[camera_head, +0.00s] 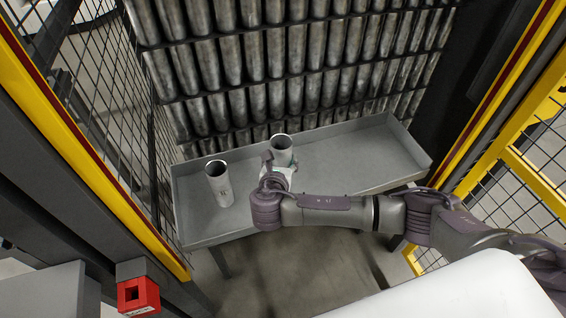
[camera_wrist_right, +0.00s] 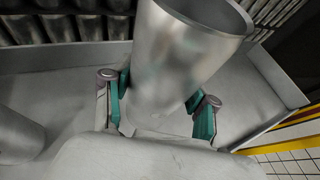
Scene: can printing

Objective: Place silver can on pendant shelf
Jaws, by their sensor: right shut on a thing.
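A silver can (camera_head: 281,150) stands upright, open end up, at the middle of a grey metal tray table. My right gripper (camera_head: 274,172) is at this can, its arm coming in from the right. In the right wrist view the can (camera_wrist_right: 183,60) rises between the two teal-padded fingers of my gripper (camera_wrist_right: 160,110), which is shut on it. I cannot tell whether its base touches the tray. A second silver can (camera_head: 219,183) stands upright to the left, apart from the gripper; it partly shows in the wrist view (camera_wrist_right: 18,135). My left gripper is not in view.
The shelf-like grey tray (camera_head: 345,165) has low raised walls and free room on its right side. Behind it rise several rows of stacked cans (camera_head: 290,60). Mesh fences with yellow posts (camera_head: 95,175) flank both sides. A red box (camera_head: 138,296) is at lower left.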

